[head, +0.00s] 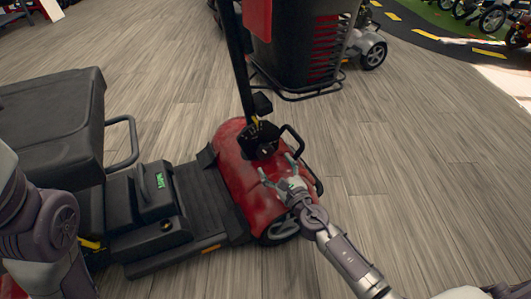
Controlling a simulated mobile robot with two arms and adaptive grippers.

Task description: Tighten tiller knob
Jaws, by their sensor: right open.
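The red mobility scooter stands in the middle of the head view, with its black tiller (238,65) rising from the red front cowl (238,172). A dark round knob (265,151) shows at the tiller's base, beside a black toothed bracket (257,135). My right gripper (277,166) is open and empty over the red cowl, just below the knob in the picture. Its fingers point toward the knob and look apart from it. My left arm (40,230) shows at the left edge; its gripper is out of view.
A black loop handle (294,139) stands close right of the knob. The basket (300,45) hangs above on the tiller. The scooter's seat (52,125) is at left, near my left arm. Another scooter (368,45) stands behind. The wood floor at right is clear.

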